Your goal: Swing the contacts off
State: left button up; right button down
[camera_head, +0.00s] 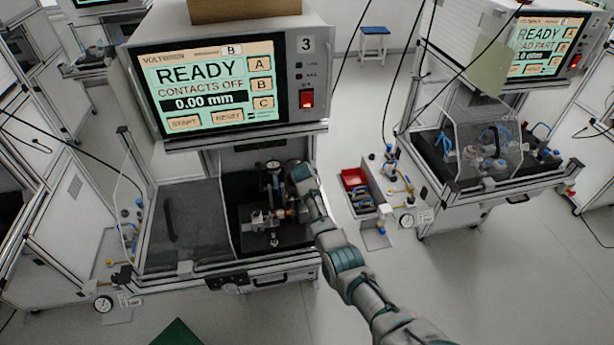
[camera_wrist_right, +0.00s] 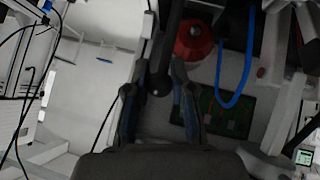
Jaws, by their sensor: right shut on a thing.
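The test station (camera_head: 230,75) marked 3 has a lit screen (camera_head: 205,85) reading READY, CONTACTS OFF, 0.00 mm. Below it, the contact fixture (camera_head: 265,218) stands on a dark bed. My right arm comes in from the lower right, and my right gripper (camera_head: 290,208) is at the fixture's right side, its fingertips partly hidden. In the right wrist view my right gripper (camera_wrist_right: 155,92) has a dark lever (camera_wrist_right: 160,75) between its fingers and is shut on it. A red round part (camera_wrist_right: 193,40) is just beside the lever. My left gripper is not in view.
A clear guard panel (camera_head: 185,225) covers the bed's left part. A red bin (camera_head: 354,178) and small fittings stand right of the station. A blue hose (camera_wrist_right: 235,85) loops beside the fingers. A second station (camera_head: 490,150) stands at right.

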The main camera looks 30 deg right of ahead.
jog(key=shift+w, duration=0.15)
dwell(0.3)
jog(key=c, duration=1.3)
grip_release()
jog(key=o, duration=0.3)
jog(key=shift+w, duration=0.1)
jog(key=shift+f, duration=0.15)
jog(key=v, duration=1.2)
jog(key=shift+f, duration=0.1)
